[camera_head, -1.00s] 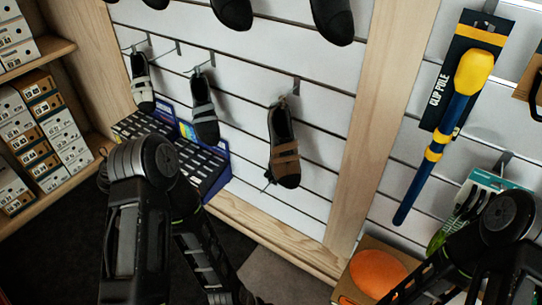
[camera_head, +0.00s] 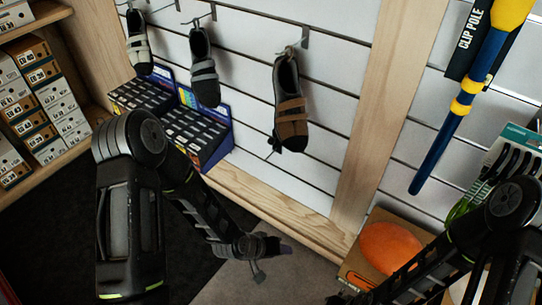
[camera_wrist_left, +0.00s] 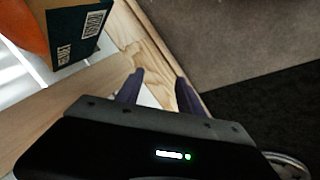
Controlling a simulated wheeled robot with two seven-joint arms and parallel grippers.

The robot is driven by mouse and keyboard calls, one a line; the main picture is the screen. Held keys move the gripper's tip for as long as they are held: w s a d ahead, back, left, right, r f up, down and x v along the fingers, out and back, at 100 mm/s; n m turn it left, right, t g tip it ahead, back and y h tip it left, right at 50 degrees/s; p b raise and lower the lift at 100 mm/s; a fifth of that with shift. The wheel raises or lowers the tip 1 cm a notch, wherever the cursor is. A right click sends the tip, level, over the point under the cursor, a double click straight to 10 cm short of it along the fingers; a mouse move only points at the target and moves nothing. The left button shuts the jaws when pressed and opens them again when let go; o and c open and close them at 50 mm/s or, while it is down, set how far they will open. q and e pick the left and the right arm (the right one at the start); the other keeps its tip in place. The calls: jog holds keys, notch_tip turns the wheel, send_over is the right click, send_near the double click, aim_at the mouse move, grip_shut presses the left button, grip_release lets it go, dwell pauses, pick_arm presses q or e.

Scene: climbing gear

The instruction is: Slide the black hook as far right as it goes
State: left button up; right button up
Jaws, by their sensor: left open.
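Several metal hooks stick out of the white slatted wall. One hook (camera_head: 305,38) carries a shoe with brown straps (camera_head: 291,118); another hook (camera_head: 212,14) carries a grey-strapped shoe (camera_head: 204,70). They look grey to dark here, and I cannot tell which is the black hook. My left gripper (camera_head: 284,249) is low in front of the wall's wooden base, well below the hooks. In the left wrist view its two purple fingertips (camera_wrist_left: 158,90) are apart with nothing between them. My right gripper (camera_head: 342,298) is only partly visible at the bottom edge.
A blue display box (camera_head: 215,150) stands on the wooden ledge (camera_head: 270,205) at the left. A cardboard box with an orange item (camera_head: 390,247) is at the lower right. A blue and yellow clip pole (camera_head: 440,140) hangs right of the wooden post (camera_head: 385,100).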

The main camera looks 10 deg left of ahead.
pick_arm(q)
jog(key=w+a+f+n+t+b, duration=0.1)
jog(key=w+a+f+t+b, duration=0.15)
jog(key=w+b, duration=0.45)
jog(key=w+a+f+t+b, duration=0.25)
jog(key=w+b, duration=0.25)
jog(key=w, duration=0.4)
jog(key=t+h+b, duration=0.3)
jog(key=t+b, duration=0.3)
jog(key=b, duration=0.5)
send_near(269, 142)
jog(key=x, duration=0.3)
pick_arm(e)
notch_tip(269, 142, down, 26)
jog(key=w+d, duration=0.1)
jog(key=w, duration=0.1)
jog(key=shift+f+t, duration=0.2)
jog(key=shift+t, duration=0.1)
pick_arm(q)
jog(key=shift+w+d+f, duration=0.1)
pick_arm(e)
jog(key=shift+d, duration=0.1)
